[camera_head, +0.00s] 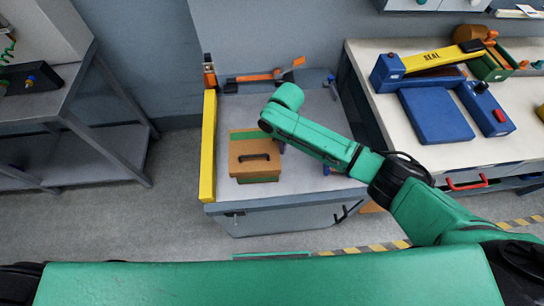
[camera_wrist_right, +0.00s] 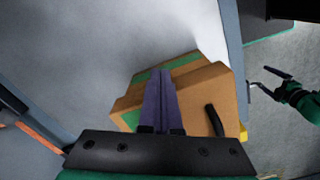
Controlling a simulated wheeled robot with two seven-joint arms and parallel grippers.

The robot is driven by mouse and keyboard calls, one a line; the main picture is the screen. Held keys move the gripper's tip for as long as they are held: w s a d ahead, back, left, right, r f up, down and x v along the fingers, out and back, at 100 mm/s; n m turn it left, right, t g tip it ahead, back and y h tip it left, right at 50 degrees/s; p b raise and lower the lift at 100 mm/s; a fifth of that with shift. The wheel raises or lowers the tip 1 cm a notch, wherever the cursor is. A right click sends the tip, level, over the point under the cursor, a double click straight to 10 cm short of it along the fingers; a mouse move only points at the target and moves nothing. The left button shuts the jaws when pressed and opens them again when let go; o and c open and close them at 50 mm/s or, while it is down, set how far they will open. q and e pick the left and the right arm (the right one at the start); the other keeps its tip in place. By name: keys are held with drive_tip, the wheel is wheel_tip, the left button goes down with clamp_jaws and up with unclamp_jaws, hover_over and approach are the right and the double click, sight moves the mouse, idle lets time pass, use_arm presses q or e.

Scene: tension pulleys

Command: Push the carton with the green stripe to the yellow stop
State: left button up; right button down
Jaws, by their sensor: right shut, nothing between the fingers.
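The brown carton (camera_head: 256,174) with a green stripe and a black handle sits upright on a grey table. The yellow stop (camera_head: 208,150) is a long bar along the table's left edge. A narrow gap shows between carton and stop in the head view. The carton also fills the middle of the right wrist view (camera_wrist_right: 195,95). My right gripper (camera_wrist_right: 160,76) is shut and empty, its purple fingers in front of the carton. In the head view my arm mostly hides this gripper at the carton's right side. I cannot tell if the fingers touch it.
An orange-handled tool (camera_head: 262,77) lies at the back of the grey table (camera_head: 312,195). The tabletop right of the carton looks mostly clear. A white bench (camera_head: 460,155) at the right holds blue equipment (camera_head: 436,114). A metal rack (camera_head: 75,145) stands at the left.

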sight(267, 148)
drive_tip(key=shift+a, duration=1.1)
drive_tip(key=shift+s+a+b, duration=0.2)
drive_tip(key=shift+a+b, duration=0.6)
drive_tip(key=shift+a, duration=1.65)
drive_tip(key=shift+d+r+p, duration=0.1)
drive_tip(key=shift+d+p, duration=0.8)
drive_tip(key=shift+d, duration=0.2)
wheel_tip(267, 148, up, 8)
drive_tip(key=p, duration=0.8)
drive_tip(key=shift+p, duration=0.3)
